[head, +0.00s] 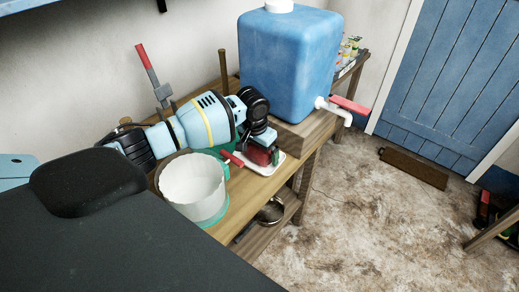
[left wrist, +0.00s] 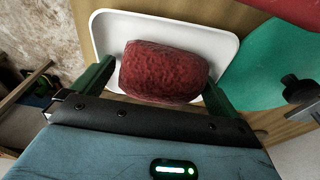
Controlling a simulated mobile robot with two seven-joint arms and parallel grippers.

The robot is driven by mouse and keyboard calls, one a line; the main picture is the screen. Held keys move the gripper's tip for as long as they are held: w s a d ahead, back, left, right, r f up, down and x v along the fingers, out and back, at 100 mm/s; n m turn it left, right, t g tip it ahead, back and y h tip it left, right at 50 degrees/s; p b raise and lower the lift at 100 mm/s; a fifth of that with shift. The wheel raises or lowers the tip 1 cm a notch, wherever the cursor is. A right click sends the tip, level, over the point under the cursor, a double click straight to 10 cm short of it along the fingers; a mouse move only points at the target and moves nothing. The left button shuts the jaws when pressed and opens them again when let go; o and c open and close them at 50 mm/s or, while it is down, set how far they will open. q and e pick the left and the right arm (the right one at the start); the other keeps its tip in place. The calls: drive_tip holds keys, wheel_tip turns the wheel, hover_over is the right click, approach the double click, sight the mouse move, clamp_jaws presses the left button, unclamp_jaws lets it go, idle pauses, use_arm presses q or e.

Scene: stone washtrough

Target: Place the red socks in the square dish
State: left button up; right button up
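The red socks (head: 262,155) are a rolled, dark red bundle. In the head view the dish (head: 268,170) sits on the wooden bench. My left gripper (head: 262,143) points down over the dish. In the left wrist view its green fingers (left wrist: 158,74) stand wide, one on each side of the socks, with a small gap on the left side. The gripper hides part of the socks in the head view. My right gripper is not in view.
A white pot (head: 194,188) stands left of the dish, and a red-handled thing (head: 232,158) lies between them. A blue water tank (head: 289,60) with a white tap (head: 336,110) stands behind. A pan (head: 270,211) lies on the lower shelf. The floor at right is mostly clear.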

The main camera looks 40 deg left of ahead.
sight(256, 150)
use_arm(q)
drive_tip(key=shift+r, duration=0.1)
drive_tip(key=r, duration=0.3)
drive_tip(key=s+r+p, duration=0.1)
drive_tip(key=r, duration=0.7)
drive_tip(key=shift+s+a+r+p, duration=0.1)
drive_tip(key=shift+s+r+p, duration=0.1)
drive_tip(key=shift+s+p, duration=0.15)
drive_tip(key=shift+r, duration=0.3)
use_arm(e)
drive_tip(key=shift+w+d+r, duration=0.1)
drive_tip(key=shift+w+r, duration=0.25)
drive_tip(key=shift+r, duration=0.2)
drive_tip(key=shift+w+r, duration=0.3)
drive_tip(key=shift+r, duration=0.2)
use_arm(q)
drive_tip(key=shift+s+f, duration=0.1)
